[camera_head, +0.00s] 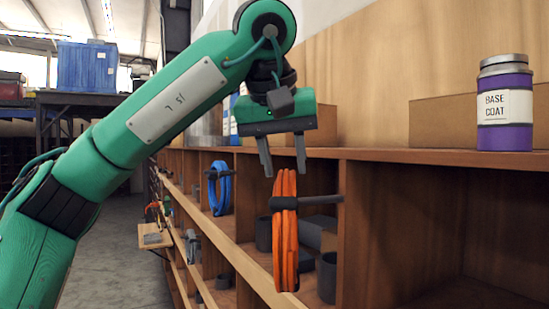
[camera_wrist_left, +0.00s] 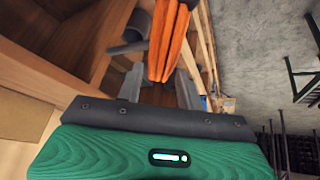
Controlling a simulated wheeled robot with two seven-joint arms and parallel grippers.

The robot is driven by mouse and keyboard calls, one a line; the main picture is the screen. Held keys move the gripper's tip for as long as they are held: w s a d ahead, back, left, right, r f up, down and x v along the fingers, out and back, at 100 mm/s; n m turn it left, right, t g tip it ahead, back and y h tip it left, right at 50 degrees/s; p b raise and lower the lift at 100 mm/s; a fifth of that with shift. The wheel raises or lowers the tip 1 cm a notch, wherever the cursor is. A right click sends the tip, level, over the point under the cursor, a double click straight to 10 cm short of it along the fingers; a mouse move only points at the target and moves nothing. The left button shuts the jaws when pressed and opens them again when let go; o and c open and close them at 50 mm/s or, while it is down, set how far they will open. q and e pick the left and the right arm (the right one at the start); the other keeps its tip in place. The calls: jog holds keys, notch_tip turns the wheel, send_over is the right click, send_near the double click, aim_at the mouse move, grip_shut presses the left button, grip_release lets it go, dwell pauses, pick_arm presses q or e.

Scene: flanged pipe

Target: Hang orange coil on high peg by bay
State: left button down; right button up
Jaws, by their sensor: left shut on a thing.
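The orange coil (camera_head: 286,240) shows nearly edge-on at the shelf front, upright, by a dark peg (camera_head: 322,200) on the bay's divider. A dark band crosses the coil at peg height; I cannot tell if it is the peg's end or a strap, nor whether the coil is around the peg. My left gripper (camera_head: 284,172) points down at the top of the coil, one finger on each side, shut on it. In the left wrist view the coil (camera_wrist_left: 172,45) rises between the fingers of the gripper (camera_wrist_left: 160,82). My right gripper is not in view.
A blue coil (camera_head: 220,188) hangs at a farther bay. Grey cylinders (camera_head: 327,278) stand in the bay behind the orange coil. A purple paint can (camera_head: 505,105) and a cardboard box (camera_head: 432,122) stand on the shelf top. The aisle floor (camera_head: 118,275) at left is clear.

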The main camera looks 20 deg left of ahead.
pick_arm(q)
jog(key=shift+w+d+f, duration=0.2)
jog(key=shift+w+d, duration=0.4)
jog(key=shift+w, duration=0.15)
jog(key=shift+w+d+f, duration=0.15)
jog(key=shift+w+d, duration=0.4)
jog(key=shift+w, duration=0.2)
jog(key=shift+w+d+f, duration=0.2)
jog(key=shift+w+d, duration=0.4)
jog(key=shift+w, duration=0.15)
jog(key=c, duration=0.8)
grip_release()
jog(key=shift+c, duration=0.2)
jog(key=shift+f, duration=0.1)
